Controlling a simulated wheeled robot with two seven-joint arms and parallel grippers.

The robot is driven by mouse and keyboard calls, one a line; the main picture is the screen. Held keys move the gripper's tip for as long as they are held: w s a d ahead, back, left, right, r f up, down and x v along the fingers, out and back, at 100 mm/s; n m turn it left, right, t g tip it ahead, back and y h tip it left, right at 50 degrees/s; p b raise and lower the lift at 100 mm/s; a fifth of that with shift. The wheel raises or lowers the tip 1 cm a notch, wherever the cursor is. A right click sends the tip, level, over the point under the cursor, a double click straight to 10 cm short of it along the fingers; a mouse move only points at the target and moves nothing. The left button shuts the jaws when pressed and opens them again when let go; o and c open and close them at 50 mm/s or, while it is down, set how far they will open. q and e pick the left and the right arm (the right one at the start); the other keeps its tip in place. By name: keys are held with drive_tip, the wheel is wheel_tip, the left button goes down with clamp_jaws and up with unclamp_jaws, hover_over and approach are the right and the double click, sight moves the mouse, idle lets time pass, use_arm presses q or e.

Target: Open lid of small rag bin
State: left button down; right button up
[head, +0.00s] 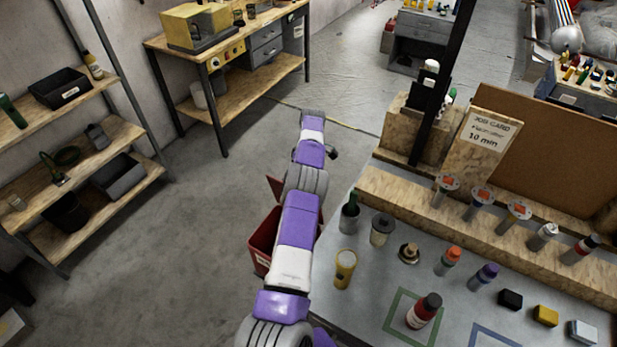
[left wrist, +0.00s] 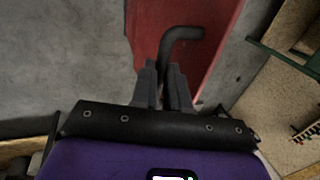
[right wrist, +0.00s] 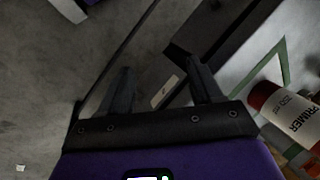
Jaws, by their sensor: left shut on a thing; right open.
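The small red rag bin (head: 261,245) stands on the floor left of the workbench in the head view, partly hidden by my left arm. A red piece that looks like its lid (head: 275,187) shows tilted above the bin's far side, mostly behind the arm. In the left wrist view, the red lid panel (left wrist: 190,35) carries a dark bent handle (left wrist: 178,42). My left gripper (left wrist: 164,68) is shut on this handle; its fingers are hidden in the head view. My right gripper (right wrist: 160,78) is open and empty in the right wrist view, near the workbench edge.
The workbench (head: 365,285) on the right holds bottles, cans and a red-capped bottle (head: 424,310), which also shows beside my right gripper (right wrist: 288,115). A shelf rack (head: 110,145) stands at left. The floor between rack and bin is clear.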

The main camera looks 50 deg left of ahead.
use_arm(q)
drive_tip(key=shift+w+f, duration=0.15)
drive_tip(key=shift+f, duration=0.35)
drive_tip(key=shift+w, duration=0.1)
drive_tip(key=c, duration=1.4)
unclamp_jaws()
drive_tip(key=shift+o, duration=1.4)
drive_tip(key=shift+w+a, duration=0.1)
drive_tip(key=shift+a, duration=0.1)
drive_tip(key=shift+r, duration=0.15)
